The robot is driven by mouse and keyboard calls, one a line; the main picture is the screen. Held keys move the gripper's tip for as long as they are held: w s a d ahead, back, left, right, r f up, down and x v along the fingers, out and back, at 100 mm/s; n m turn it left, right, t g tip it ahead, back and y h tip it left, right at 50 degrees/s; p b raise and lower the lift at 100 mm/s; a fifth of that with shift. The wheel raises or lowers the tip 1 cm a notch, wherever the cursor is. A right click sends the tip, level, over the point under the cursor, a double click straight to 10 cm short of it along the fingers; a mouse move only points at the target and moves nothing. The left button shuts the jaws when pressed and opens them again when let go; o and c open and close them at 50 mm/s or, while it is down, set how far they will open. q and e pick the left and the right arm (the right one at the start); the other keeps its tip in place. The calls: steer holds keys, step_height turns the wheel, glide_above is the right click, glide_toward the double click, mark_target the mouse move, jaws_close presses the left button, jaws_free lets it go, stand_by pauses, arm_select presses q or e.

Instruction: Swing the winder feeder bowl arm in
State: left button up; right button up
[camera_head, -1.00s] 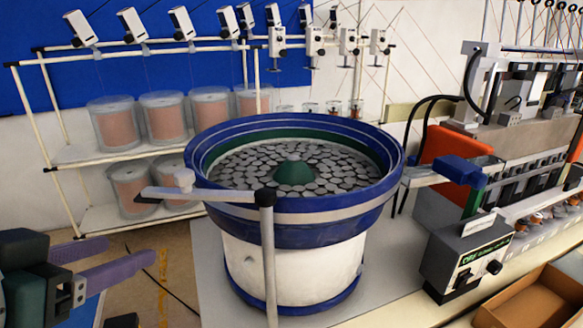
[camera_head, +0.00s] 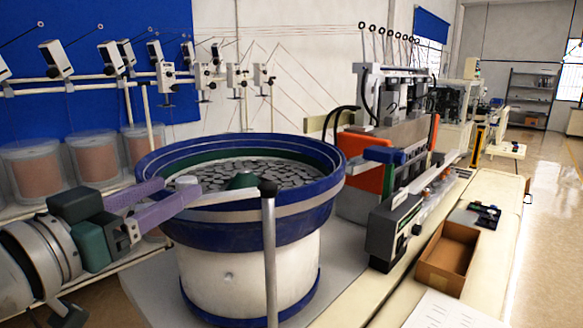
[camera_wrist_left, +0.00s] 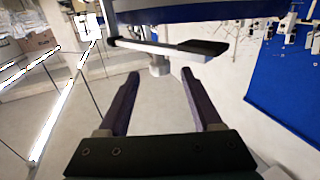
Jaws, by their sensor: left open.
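The feeder bowl (camera_head: 270,220) is blue with a pale band, holds many grey discs around a green cone, and stands on a white drum. In front of it, a grey post (camera_head: 269,255) carries the flat bowl arm (camera_head: 238,195), which points left along the bowl's near side. A pale knob (camera_head: 187,181) sits on the arm. My left gripper (camera_head: 182,190) is open, with its purple fingers at the knob. In the left wrist view, the knob (camera_wrist_left: 160,66) lies between and just beyond the fingertips (camera_wrist_left: 160,74), and the arm's dark end (camera_wrist_left: 203,48) shows. My right gripper is not in view.
A rack with wire spools (camera_head: 98,155) stands behind on the left. A black control box (camera_head: 394,232) and a winding machine (camera_head: 385,135) are right of the bowl. An open cardboard box (camera_head: 449,257) lies on the bench at right.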

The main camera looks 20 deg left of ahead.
mark_target(194, 178)
arm_select(q)
steer(key=w+p, duration=0.1)
steer(key=w, duration=0.4)
steer(key=shift+w+d+r, duration=0.1)
steer(key=shift+w, duration=0.95)
jaws_close()
stand_by(0.6)
